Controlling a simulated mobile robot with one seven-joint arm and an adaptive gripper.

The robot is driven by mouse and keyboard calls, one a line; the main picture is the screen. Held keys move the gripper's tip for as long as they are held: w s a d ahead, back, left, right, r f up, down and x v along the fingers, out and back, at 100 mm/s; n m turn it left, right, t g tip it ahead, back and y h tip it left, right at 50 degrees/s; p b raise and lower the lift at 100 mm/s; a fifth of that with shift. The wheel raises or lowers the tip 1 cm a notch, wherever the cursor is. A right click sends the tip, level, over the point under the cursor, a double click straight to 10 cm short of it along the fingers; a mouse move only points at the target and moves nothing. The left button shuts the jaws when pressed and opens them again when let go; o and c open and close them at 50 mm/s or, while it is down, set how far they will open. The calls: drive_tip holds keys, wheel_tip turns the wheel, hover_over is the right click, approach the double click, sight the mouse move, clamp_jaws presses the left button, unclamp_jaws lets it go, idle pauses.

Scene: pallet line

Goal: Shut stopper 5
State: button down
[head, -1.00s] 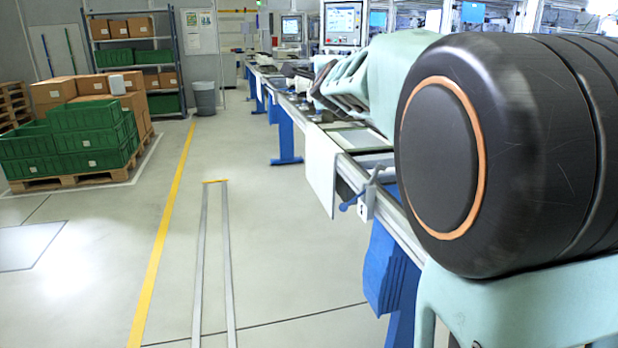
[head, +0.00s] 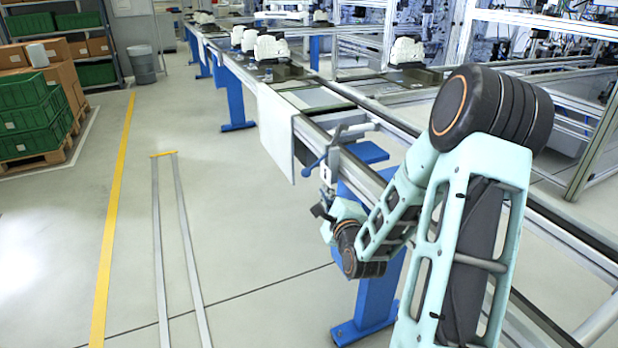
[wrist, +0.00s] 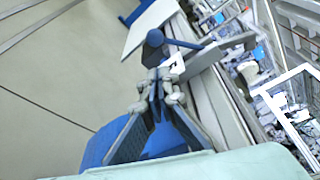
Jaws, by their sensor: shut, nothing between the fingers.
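A stopper with a blue lever (head: 314,165) and a grey bracket sits on the near side rail of the conveyor (head: 400,192). The lever slants out from the rail, and a small white plate (head: 326,176) hangs beside it; its number is not readable. The blue lever (wrist: 182,43) and its dark blue knob also show in the wrist view, just beyond my fingertips. My gripper (head: 322,212) is below the lever in the head view, outside the rail. In the wrist view its fingers (wrist: 160,88) are closed together and empty. Whether they touch the lever I cannot tell.
A white panel (head: 277,132) hangs at the rail left of the stopper. Blue conveyor legs (head: 375,290) stand below and close to my arm. White machine parts (head: 271,47) stand farther along the line.

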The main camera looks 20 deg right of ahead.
drive_tip(key=shift+s+a, duration=0.35)
drive_tip(key=shift+w, duration=0.1)
drive_tip(key=x, duration=1)
drive_tip(key=shift+b, duration=0.3)
drive_tip(key=shift+r+m, duration=0.1)
drive_tip(key=shift+m, duration=0.2)
